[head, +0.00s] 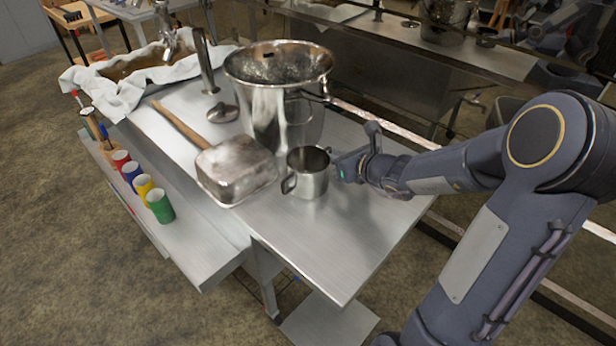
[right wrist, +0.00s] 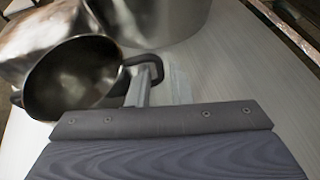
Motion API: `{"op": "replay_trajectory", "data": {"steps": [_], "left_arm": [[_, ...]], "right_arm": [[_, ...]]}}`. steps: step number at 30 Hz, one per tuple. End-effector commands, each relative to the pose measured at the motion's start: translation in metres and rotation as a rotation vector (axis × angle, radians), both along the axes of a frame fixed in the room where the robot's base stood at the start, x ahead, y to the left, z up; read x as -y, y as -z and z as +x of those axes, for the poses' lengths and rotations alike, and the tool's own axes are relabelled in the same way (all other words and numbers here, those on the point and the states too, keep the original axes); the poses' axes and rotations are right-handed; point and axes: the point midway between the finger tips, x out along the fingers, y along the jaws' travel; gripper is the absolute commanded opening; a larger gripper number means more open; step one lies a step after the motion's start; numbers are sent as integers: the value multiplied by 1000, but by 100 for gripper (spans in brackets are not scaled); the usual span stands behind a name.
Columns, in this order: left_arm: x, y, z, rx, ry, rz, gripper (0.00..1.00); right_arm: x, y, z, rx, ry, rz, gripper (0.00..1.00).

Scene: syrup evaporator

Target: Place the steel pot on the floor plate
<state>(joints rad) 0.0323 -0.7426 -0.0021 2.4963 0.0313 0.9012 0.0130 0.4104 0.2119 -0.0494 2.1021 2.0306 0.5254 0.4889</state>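The tall steel pot (head: 285,110) stands upright on the steel table, with a dark handle at its right side. It also shows at the top of the right wrist view (right wrist: 160,18). A bare metal plate (head: 330,322) lies low near the floor, below the table's front edge; it looks like the floor plate. My right gripper (head: 350,163) is low over the table, in front and to the right of the pot, close beside a small steel mug (head: 309,175). Whether it touches the mug and how far its fingers are apart is unclear. My left gripper is out of view.
A steel box-like scoop with a wooden handle (head: 237,170) lies left of the mug. Several coloured cups (head: 145,188) stand on a side shelf. A cloth-draped basin (head: 140,75) is at the back left. The table's front right part (head: 350,240) is clear.

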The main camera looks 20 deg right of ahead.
Motion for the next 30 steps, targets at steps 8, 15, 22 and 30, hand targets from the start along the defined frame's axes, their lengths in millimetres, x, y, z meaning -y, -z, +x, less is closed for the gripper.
{"op": "replay_trajectory", "data": {"steps": [8,15,22,30], "left_arm": [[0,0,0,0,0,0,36],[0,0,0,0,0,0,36],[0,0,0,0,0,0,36],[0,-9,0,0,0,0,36]], "right_arm": [[0,0,0,0,-1,-1,8],[0,0,0,0,-1,-1,0],[0,-1,0,2,-1,0,0],[-1,-18,1,5,-3,-1,0]]}}
